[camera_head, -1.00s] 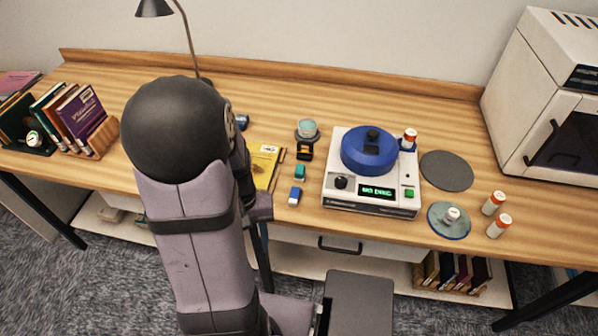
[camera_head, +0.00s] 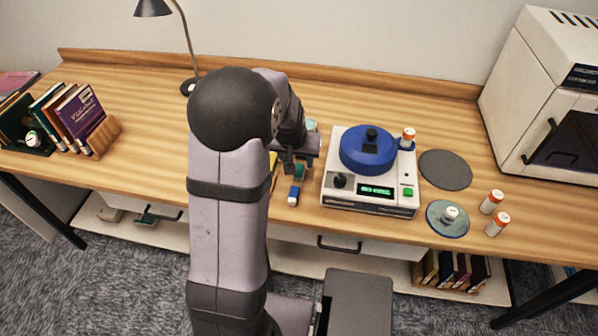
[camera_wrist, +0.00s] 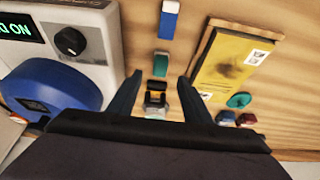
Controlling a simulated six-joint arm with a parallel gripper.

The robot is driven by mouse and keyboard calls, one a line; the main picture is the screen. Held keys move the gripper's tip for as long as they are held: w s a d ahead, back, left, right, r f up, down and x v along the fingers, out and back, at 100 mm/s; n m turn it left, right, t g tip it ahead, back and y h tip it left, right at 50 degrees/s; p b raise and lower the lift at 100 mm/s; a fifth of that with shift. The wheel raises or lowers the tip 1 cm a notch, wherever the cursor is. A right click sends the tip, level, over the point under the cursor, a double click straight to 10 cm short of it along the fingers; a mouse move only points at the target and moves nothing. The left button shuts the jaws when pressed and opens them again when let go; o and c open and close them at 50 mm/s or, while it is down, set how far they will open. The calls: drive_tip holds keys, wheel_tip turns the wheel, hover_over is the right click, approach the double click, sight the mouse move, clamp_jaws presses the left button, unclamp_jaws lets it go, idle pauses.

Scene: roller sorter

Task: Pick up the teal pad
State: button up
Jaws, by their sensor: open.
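The teal pad (camera_head: 299,171) is a small teal block on the wooden table, left of the white device. In the head view my gripper partly covers it. In the wrist view the teal pad (camera_wrist: 161,64) lies just beyond my fingertips, roughly centred between them. My gripper (camera_wrist: 160,77) is open with nothing held. In the head view my gripper (camera_head: 293,164) hangs close over the pad; I cannot tell its exact height.
A blue-and-white block (camera_wrist: 168,20) lies beyond the pad. The white device (camera_wrist: 95,45) with a blue drum (camera_wrist: 50,88) stands on one side, a yellow booklet (camera_wrist: 233,65) on the other.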

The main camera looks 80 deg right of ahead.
sight(299, 168)
drive_tip(key=shift+p+x, duration=1.5)
drive_tip(key=shift+x, duration=2.05)
drive_tip(key=c, duration=1.1)
